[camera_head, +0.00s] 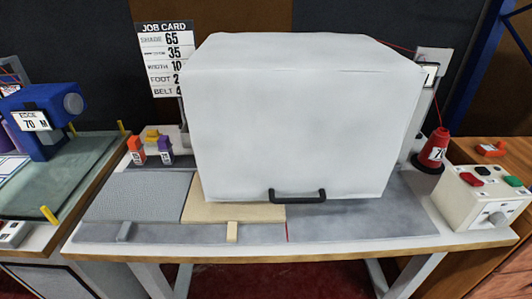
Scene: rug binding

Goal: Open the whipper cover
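The whipper cover (290,120) is a large white box-shaped hood in the middle of the workbench. It sits down over whatever is beneath it, so its contents are hidden. A black bar handle (298,196) is fixed at the bottom of its front face, right of centre. The cover looks closed. My gripper is not in this view.
The bench (150,250) carries a grey textured pad (135,196) and a tan board (232,212) left of the cover. A red thread cone (434,150) and a control box (480,198) stand right. A job card (160,60) is behind. A blue machine (45,115) stands on the left table.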

